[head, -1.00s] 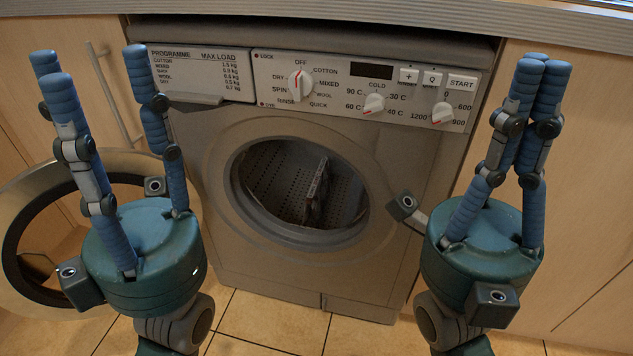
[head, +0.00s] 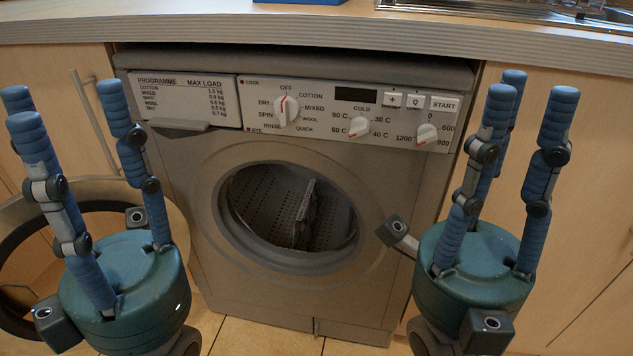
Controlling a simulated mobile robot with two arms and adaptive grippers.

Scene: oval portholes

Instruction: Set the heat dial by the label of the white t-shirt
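The heat dial (head: 360,127) is a small white knob on the washing machine's panel. Its red mark points lower left, towards 60 C; COLD, 30 C, 40 C and 90 C are also printed around it. I see no white t-shirt or label. My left gripper (head: 66,105) is open and empty, fingers up, left of the machine's panel. My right gripper (head: 528,98) has its fingers spread and is empty, right of the spin-speed dial. Neither gripper touches the machine.
The washing machine (head: 230,275) has an open door (head: 25,225) at left. A grey upright piece, unclear, shows in its drum (head: 275,200). The programme dial (head: 286,110) and spin-speed dial (head: 427,134) flank the heat dial. Above are the worktop (head: 200,27) and a sink (head: 500,8).

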